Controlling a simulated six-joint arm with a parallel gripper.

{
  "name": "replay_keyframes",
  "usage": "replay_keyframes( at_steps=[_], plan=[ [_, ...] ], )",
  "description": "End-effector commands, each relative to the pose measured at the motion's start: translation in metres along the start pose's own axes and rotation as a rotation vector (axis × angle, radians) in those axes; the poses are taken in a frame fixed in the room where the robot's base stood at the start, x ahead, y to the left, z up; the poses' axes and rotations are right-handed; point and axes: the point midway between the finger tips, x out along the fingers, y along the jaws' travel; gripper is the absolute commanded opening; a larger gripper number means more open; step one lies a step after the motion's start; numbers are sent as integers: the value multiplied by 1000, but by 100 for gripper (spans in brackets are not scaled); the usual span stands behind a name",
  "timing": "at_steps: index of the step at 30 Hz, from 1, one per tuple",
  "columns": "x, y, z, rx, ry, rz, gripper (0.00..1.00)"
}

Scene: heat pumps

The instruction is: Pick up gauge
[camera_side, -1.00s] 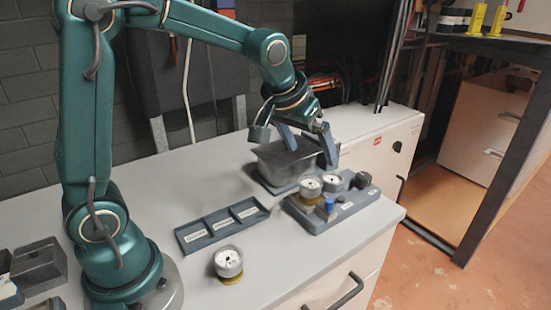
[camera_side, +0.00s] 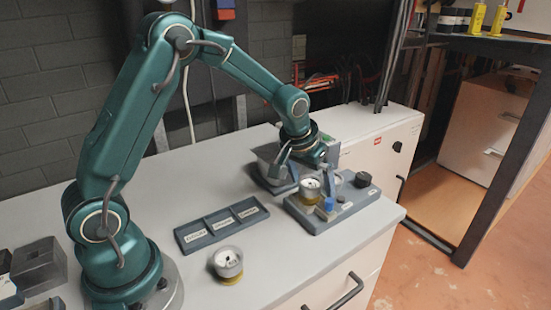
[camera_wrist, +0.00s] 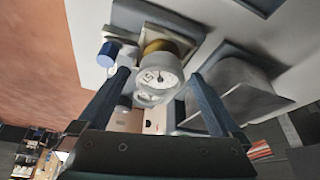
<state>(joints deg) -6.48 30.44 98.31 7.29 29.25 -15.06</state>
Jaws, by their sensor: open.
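A round gauge with a white dial and brass-coloured base (camera_side: 310,186) stands on the grey fixture block. It also shows in the wrist view (camera_wrist: 158,76), in the gap between my two fingers. My gripper (camera_side: 303,168) is open and empty, close above and behind this gauge; in the wrist view its fingers (camera_wrist: 160,82) lie on either side of the dial. I cannot tell how far the fingertips are from the gauge. A second gauge (camera_side: 228,262) stands on the bench at the front. Another round part on the block is partly hidden behind my gripper.
The fixture block (camera_side: 345,212) carries a blue knob (camera_side: 327,204) and a black knob (camera_side: 362,179). A grey bin (camera_side: 268,155) stands just behind it, partly hidden. A labelled three-slot tray (camera_side: 222,228) lies to the left. The bench between tray and block is clear.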

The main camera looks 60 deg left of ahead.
Motion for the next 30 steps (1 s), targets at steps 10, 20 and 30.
replay_keyframes(
  at_steps=[10, 20, 30],
  plan=[
    [0, 0, 0, 0, 1, 0, 12],
    [-2, 0, -2, 0, 3, 1, 0],
    [-41, 0, -19, -1, 11, 2, 0]
  ],
)
